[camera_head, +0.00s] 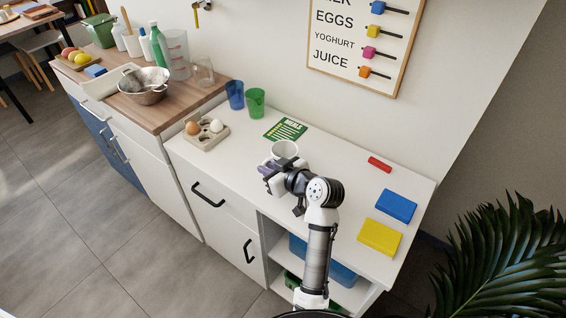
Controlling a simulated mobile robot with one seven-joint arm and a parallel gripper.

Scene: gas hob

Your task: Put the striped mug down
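A pale mug (284,149) is at the white counter, just beyond my gripper. Its round open rim faces up, and it looks upright. No stripes can be made out at this size. My gripper (268,172) is at the near side of the mug, over the front part of the counter. The wrist and fingers cover the mug's lower part, so I cannot tell whether its base touches the counter. A purple-grey patch shows at the fingers. I cannot tell whether the fingers are open or closed on the mug.
A green booklet (285,130) lies behind the mug. An egg holder (206,134), blue cup (235,95) and green cup (255,101) stand left. A red block (380,164), blue box (396,206) and yellow box (379,237) lie right. White counter (340,175) between is clear.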

